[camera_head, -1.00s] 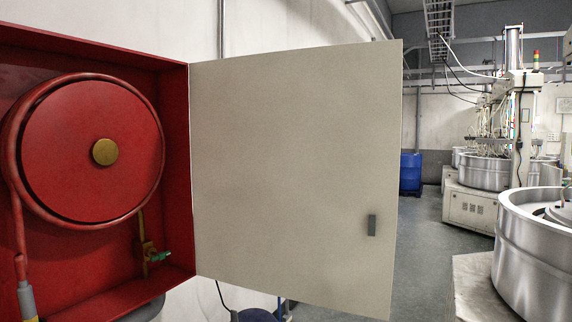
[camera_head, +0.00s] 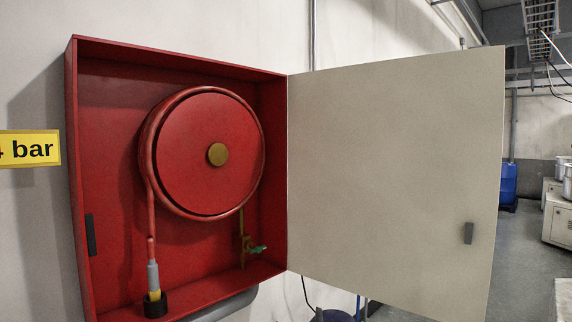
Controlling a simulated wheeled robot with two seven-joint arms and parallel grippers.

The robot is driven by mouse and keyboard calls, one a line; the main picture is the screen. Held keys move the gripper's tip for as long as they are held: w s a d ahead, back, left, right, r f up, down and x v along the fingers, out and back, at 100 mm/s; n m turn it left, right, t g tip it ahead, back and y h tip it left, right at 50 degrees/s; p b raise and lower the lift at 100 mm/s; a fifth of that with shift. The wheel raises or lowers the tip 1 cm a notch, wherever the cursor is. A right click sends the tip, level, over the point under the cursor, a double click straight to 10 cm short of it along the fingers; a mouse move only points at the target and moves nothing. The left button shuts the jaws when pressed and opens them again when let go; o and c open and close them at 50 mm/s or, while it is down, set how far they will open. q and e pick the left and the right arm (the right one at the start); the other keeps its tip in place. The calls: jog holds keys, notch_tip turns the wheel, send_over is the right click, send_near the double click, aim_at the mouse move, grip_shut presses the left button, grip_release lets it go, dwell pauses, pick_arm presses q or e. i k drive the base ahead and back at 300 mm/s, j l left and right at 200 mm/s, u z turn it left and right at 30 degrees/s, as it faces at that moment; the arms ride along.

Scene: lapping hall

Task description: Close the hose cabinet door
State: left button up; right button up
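The red hose cabinet (camera_head: 92,200) is mounted on the wall at the left and its inside is in full view. A red hose reel (camera_head: 190,150) with a brass hub, a nozzle (camera_head: 153,285) and a valve with a green handle (camera_head: 257,249) are inside. The pale cabinet door (camera_head: 390,180) is hinged at the cabinet's right side and stands wide open, reaching out to the right. A small dark grey handle (camera_head: 468,233) sits near the door's free edge. Neither of my grippers is in view.
A yellow sign (camera_head: 30,149) is on the wall left of the cabinet. A blue drum (camera_head: 509,183) and machines (camera_head: 558,220) stand at the right, with grey floor (camera_head: 518,250) between.

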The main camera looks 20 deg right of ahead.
aim_at(388, 162)
jog(key=i+l+u, duration=0.1)
jog(key=l+u, duration=0.2)
jog(key=u, duration=0.2)
jog(key=l+u, duration=0.35)
jog(key=u, duration=0.15)
jog(key=l+u, duration=0.35)
jog(key=u, duration=0.15)
jog(key=k+l, duration=0.15)
jog(key=l, duration=0.45)
jog(key=k+l, duration=0.1)
jog(key=l, duration=0.5)
jog(key=k+l, duration=0.15)
jog(key=l, duration=0.45)
jog(key=k+l, duration=0.1)
jog(key=l, duration=0.5)
jog(key=k+l, duration=0.15)
jog(key=l, duration=0.45)
jog(key=k+l, duration=0.1)
jog(key=l, duration=0.5)
jog(key=k+l, duration=0.15)
jog(key=l, duration=0.45)
jog(key=k+l, duration=0.1)
jog(key=l, duration=0.5)
